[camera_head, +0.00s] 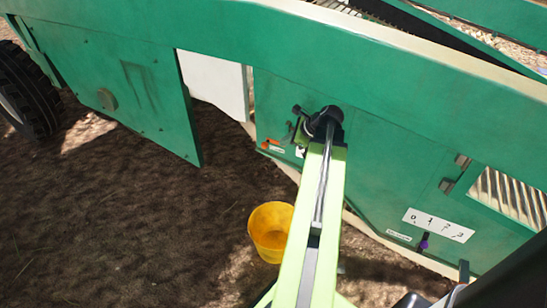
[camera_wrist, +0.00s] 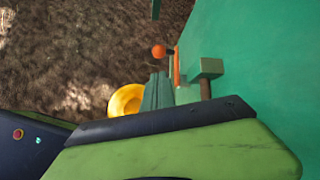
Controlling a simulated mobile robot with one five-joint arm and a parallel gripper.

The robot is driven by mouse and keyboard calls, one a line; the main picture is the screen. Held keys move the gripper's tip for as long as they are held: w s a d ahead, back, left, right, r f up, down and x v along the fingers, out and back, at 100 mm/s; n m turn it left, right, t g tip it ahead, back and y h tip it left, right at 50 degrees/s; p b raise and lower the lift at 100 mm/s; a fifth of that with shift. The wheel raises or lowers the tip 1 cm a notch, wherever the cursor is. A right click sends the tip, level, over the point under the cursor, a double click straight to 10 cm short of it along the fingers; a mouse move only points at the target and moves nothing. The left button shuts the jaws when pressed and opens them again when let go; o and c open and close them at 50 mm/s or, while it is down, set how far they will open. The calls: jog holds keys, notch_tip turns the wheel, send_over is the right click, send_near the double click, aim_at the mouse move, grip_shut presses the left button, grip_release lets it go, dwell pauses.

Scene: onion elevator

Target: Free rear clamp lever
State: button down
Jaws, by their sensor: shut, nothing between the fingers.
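An orange lever (camera_head: 270,145) with a small label beside it sits on the green side panel, just left of my arm's end. In the wrist view an orange ball knob (camera_wrist: 158,50) stands out from the panel, near an orange strip (camera_wrist: 177,68). A block (camera_wrist: 208,68) on a rusty rod (camera_wrist: 206,89) is to its right. My gripper (camera_wrist: 158,92) shows as ribbed grey-green fingers, shut and empty, below the knob and apart from it in the picture. In the head view my wrist mostly hides the fingers. I cannot tell whether the gripper touches the panel.
A yellow bucket (camera_head: 270,230) stands on the soil below the panel; it also shows in the wrist view (camera_wrist: 125,101). A purple lever (camera_head: 424,242) is below a white numbered plate (camera_head: 438,225) at right. A green door (camera_head: 130,95) hangs at left, by a black tyre (camera_head: 27,92).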

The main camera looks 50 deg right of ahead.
jog(key=shift+s+d, duration=0.2)
jog(key=shift+d, duration=0.05)
jog(key=b+x, duration=0.7)
jog(key=x, duration=0.3)
